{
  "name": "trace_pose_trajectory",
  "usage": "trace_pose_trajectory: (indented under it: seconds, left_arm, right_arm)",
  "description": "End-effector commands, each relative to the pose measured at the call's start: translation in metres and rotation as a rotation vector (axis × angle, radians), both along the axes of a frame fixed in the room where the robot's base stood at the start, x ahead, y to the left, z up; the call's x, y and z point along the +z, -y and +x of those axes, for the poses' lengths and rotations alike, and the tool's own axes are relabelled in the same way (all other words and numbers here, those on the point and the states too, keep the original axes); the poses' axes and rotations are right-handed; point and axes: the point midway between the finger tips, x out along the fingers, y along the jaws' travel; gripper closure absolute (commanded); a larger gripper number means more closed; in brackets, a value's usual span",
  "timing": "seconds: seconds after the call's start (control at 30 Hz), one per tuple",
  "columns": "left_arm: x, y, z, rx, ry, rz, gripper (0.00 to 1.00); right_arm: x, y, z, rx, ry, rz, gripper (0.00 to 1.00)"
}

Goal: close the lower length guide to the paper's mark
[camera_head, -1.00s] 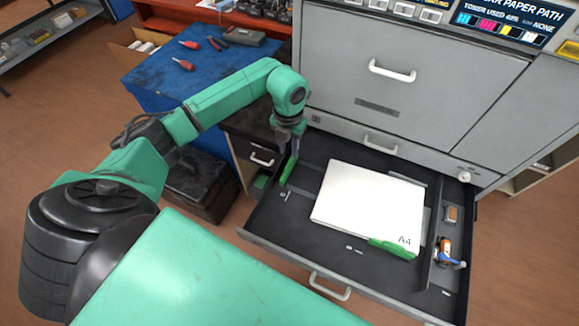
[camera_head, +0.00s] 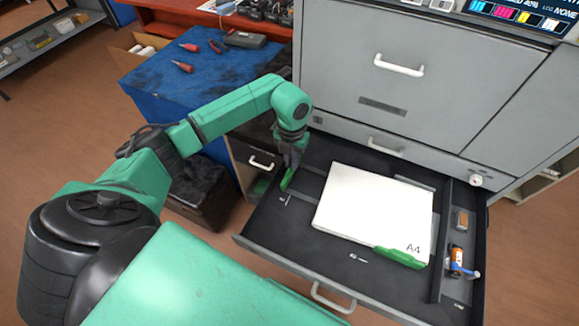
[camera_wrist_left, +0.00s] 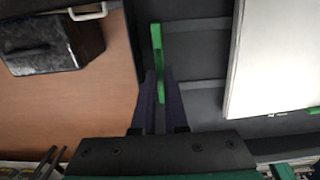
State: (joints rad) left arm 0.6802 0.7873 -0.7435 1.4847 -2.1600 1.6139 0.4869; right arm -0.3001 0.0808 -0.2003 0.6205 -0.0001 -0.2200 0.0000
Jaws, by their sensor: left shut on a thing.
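A green length guide (camera_head: 287,180) stands upright on the left side of the open drawer's dark floor. It also shows in the left wrist view (camera_wrist_left: 157,45). My left gripper (camera_head: 290,163) is lowered onto it. In the left wrist view its two dark fingers (camera_wrist_left: 160,82) are on either side of the guide, shut on it. A white paper stack (camera_head: 372,210) marked A4 lies to the right, with a bare gap between it and the guide. Another green guide (camera_head: 401,258) touches the stack's front edge near the A4 mark. My right gripper is not in view.
The drawer (camera_head: 300,250) has raised walls and a front handle (camera_head: 333,297). A side compartment on its right holds an orange-and-white bottle (camera_head: 456,260) and a small brown block (camera_head: 461,221). A blue-topped bench (camera_head: 195,85) with tools stands behind my left arm.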

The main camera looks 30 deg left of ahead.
Motion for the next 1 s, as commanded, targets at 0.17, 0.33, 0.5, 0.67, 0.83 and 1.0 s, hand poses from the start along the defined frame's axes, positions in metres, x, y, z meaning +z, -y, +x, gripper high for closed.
trace_pose_trajectory:
  seconds: [0.17, 0.33, 0.5, 0.67, 0.83, 1.0]
  left_arm:
    - [0.000, 0.014, 0.001, -0.002, 0.000, -0.002, 1.00]
    - [0.000, 0.026, 0.001, -0.003, 0.000, -0.003, 1.00]
    - [0.000, 0.038, 0.002, -0.004, 0.001, -0.003, 1.00]
    - [0.000, 0.050, 0.003, -0.003, 0.000, -0.003, 1.00]
    - [0.000, 0.062, 0.003, -0.003, 0.000, -0.003, 1.00]
    - [0.000, 0.073, 0.004, -0.003, 0.000, -0.003, 1.00]
  right_arm:
    - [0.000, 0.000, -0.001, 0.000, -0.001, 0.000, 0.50]
    - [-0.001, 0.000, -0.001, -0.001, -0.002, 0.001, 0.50]
    - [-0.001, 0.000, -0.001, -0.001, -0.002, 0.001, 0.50]
    - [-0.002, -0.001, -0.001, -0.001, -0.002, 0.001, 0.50]
    - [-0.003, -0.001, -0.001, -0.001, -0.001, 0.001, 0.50]
    - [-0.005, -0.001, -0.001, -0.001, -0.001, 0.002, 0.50]
